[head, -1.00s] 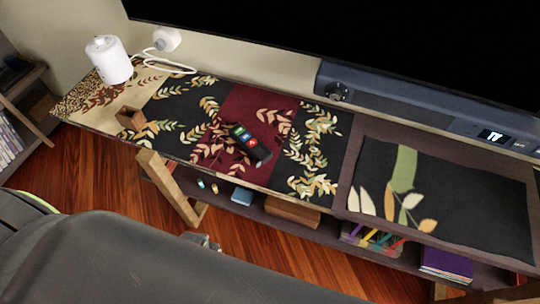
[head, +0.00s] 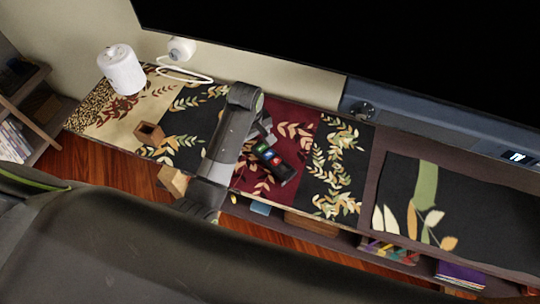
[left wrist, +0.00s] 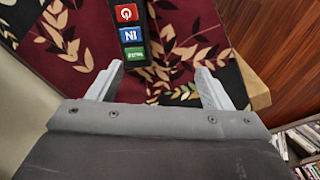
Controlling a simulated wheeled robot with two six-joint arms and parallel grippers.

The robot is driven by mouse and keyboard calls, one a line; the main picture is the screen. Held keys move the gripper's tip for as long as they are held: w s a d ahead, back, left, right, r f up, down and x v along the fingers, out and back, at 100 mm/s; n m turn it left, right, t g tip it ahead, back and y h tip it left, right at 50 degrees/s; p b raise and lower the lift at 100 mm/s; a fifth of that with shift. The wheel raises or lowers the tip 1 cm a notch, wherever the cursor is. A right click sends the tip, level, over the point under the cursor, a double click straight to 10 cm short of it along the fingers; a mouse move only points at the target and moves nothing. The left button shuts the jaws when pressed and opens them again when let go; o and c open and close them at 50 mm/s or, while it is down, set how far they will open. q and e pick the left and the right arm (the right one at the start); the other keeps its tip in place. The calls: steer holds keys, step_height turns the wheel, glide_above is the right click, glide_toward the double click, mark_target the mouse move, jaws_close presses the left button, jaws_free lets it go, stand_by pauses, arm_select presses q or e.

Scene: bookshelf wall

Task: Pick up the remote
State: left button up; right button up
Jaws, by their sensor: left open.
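The remote (head: 274,160) is black with red, blue and green buttons. It lies on the dark red, leaf-patterned part of the runner on the console. In the left wrist view my left gripper (left wrist: 160,80) is open, with a finger to each side of the remote's line and nothing held. My right gripper is not in view.
A small wooden box (head: 149,134) and a white cylinder (head: 121,70) stand to the left. A white cable lies near the wall. A dark soundbar (head: 400,122) and a large black screen border the back. Books and small items fill the shelf below.

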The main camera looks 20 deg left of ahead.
arm_select(q)
step_height(320, 180, up, 6)
steer(key=n, duration=0.2)
glide_above(270, 155)
steer(key=shift+g, duration=0.3)
steer(key=f, duration=0.3)
steer(key=f+b, duration=0.1)
steer(key=f, duration=0.3)
steer(key=f+b, duration=0.1)
steer(key=f, duration=0.3)
steer(key=shift+w, duration=0.25)
steer(key=shift+s+f, duration=0.15)
steer(key=shift+f, duration=1.35)
steer(key=shift+s+f, duration=0.1)
steer(key=shift+f, duration=1.35)
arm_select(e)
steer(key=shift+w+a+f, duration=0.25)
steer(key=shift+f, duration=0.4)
arm_select(q)
steer(key=c, duration=1.2)
